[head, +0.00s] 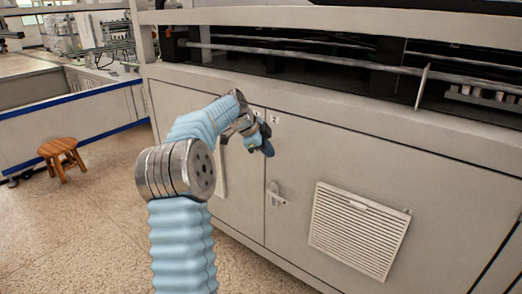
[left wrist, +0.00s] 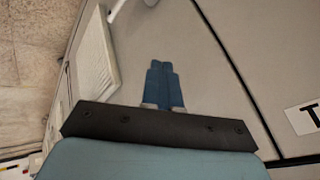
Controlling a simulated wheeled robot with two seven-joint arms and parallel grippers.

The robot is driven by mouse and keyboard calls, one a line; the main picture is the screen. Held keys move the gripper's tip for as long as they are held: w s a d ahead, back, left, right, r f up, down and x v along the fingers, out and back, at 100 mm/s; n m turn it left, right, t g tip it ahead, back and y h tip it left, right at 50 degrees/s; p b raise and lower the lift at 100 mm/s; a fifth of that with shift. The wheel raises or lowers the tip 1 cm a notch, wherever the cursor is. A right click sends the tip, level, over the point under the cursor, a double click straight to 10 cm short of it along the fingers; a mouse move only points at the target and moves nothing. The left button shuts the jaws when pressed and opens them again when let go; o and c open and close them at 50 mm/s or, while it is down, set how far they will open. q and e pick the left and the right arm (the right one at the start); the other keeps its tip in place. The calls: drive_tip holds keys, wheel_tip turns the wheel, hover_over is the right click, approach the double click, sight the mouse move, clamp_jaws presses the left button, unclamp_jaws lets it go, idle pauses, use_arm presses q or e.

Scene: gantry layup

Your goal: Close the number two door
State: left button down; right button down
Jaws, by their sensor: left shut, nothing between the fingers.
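The number two door (head: 340,160) is the light grey cabinet door right of the seam in the head view. It bears a small "2" label (head: 275,119) at its upper left corner, a handle (head: 276,195) on its left side and a louvred vent (head: 359,230). It looks about flush with the cabinet front; I cannot tell whether a small gap is left. My left gripper (head: 268,149) is in front of the door's upper left edge, below the label. Its blue fingers are together and empty in the left wrist view (left wrist: 164,82), over a grey panel. Contact cannot be told.
A second cabinet door (head: 175,105) lies left of the seam, partly hidden by my left arm. Rails and an open bay (head: 300,55) run above the doors. A wooden stool (head: 61,157) stands at the left on open speckled floor (head: 75,235).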

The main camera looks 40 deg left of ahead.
use_arm(q)
drive_tip(key=a+v, duration=0.2)
drive_tip(key=v, duration=0.8)
drive_tip(key=shift+p, duration=0.45)
drive_tip(key=shift+a+f, duration=0.1)
drive_tip(key=shift+a, duration=0.05)
